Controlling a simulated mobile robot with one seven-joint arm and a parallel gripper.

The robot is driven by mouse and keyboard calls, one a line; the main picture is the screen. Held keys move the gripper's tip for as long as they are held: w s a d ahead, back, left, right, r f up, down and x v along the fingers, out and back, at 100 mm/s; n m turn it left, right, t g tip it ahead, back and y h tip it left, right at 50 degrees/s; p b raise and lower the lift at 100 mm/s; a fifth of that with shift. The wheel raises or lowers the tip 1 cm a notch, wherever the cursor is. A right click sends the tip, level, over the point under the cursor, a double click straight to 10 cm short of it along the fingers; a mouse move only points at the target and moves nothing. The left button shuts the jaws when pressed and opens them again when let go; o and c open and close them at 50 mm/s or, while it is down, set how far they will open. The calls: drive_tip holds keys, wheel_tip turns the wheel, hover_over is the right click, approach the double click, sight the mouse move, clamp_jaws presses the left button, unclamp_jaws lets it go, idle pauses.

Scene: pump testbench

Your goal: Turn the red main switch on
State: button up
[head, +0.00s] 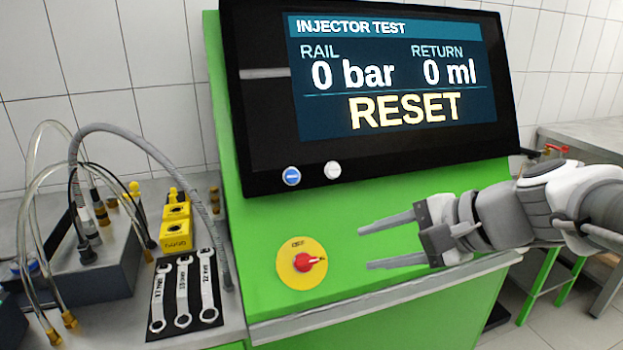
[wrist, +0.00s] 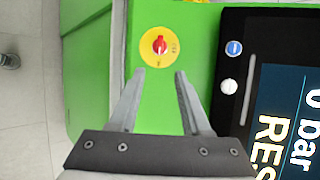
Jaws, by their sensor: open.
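The red main switch (head: 306,262) is a red knob on a round yellow plate (head: 290,280) on the sloped green front of the bench. Small lettering shows above the knob; in the head view the knob's pointer lies toward the right. My gripper (head: 364,247) is open and empty, to the right of the switch and apart from it. In the wrist view the switch (wrist: 159,45) lies ahead of the fingertips (wrist: 161,72), roughly centred between them. Nothing hides the knob.
A black screen (head: 400,140) above reads INJECTOR TEST, 0 bar, 0 ml, RESET. A blue button (head: 291,176) and a white button (head: 333,170) sit on its lower edge. Wrenches (head: 184,292), yellow blocks (head: 176,228) and hoses (head: 150,150) stand at the left.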

drive_tip(key=shift+v, duration=1.5)
drive_tip(key=s+r+n+g+h+p, duration=0.1)
drive_tip(key=s+r+n+h+p, duration=0.3)
drive_tip(key=s+n+h+p, duration=0.3)
drive_tip(key=s+n+p, duration=0.1)
drive_tip(key=n+p, duration=0.3)
drive_tip(key=n, duration=0.1)
drive_tip(key=shift+s+d+r+n+h+p, duration=0.3)
drive_tip(key=shift+s+r+n+h+p, duration=0.05)
drive_tip(key=shift+s+n+h+p, duration=0.05)
